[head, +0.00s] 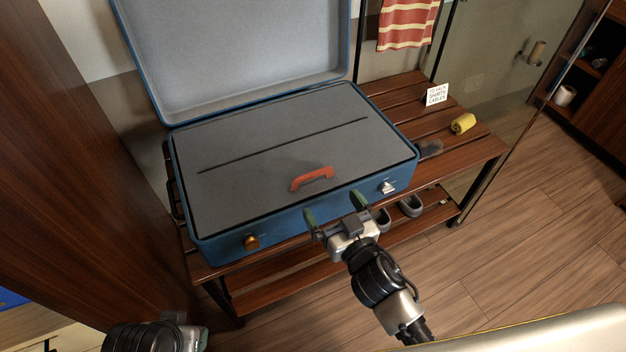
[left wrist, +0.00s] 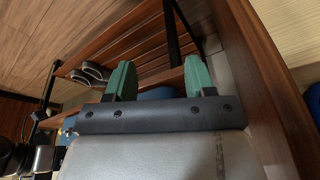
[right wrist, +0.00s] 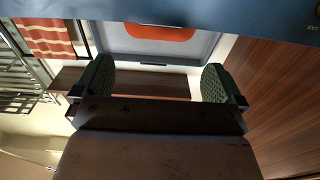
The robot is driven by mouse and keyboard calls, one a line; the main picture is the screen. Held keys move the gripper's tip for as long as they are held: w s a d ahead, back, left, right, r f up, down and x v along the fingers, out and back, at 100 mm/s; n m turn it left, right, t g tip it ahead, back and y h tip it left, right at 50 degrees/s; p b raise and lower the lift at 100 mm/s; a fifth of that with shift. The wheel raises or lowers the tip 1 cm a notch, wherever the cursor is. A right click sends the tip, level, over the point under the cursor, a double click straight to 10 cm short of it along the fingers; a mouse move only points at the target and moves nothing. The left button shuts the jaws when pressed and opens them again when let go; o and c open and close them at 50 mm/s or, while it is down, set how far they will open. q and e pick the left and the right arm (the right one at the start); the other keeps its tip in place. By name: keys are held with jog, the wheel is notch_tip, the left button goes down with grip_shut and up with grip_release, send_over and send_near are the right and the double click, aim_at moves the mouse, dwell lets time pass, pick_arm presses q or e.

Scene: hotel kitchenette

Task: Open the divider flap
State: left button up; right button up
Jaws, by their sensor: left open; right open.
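The divider flap (head: 250,140) is a flat grey panel lying closed inside the open blue suitcase (head: 310,217). A red-orange handle (head: 312,178) sits near its front edge, and a dark slit runs across its middle. My right gripper (head: 336,212) is open and empty at the suitcase's front side, below and slightly right of the handle, apart from it. Its green fingers also show in the right wrist view (right wrist: 158,82). My left gripper (left wrist: 160,80) is open and empty in the left wrist view, low beside the wooden rack. In the head view only part of my left arm shows.
The suitcase stands on a slatted wooden rack (head: 400,110) with its lid (head: 240,50) raised at the back. A yellow roll (head: 463,123), a small sign (head: 437,95) and a dark item lie to the right. Grey slippers (head: 411,206) sit on the lower shelf. A wooden panel (head: 90,150) stands left.

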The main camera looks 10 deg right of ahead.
aim_at(312, 174)
jog(key=x, duration=0.8)
jog(key=shift+w+a+f+b, duration=0.1)
jog(key=shift+w+b, duration=0.2)
jog(key=shift+b, duration=0.05)
jog(key=shift+w+a, duration=0.2)
jog(key=shift+w, duration=0.35)
pick_arm(q)
jog(key=shift+s+r, duration=0.25)
jog(key=shift+r, duration=0.45)
pick_arm(e)
jog(key=c, duration=1)
jog(key=shift+c, duration=0.3)
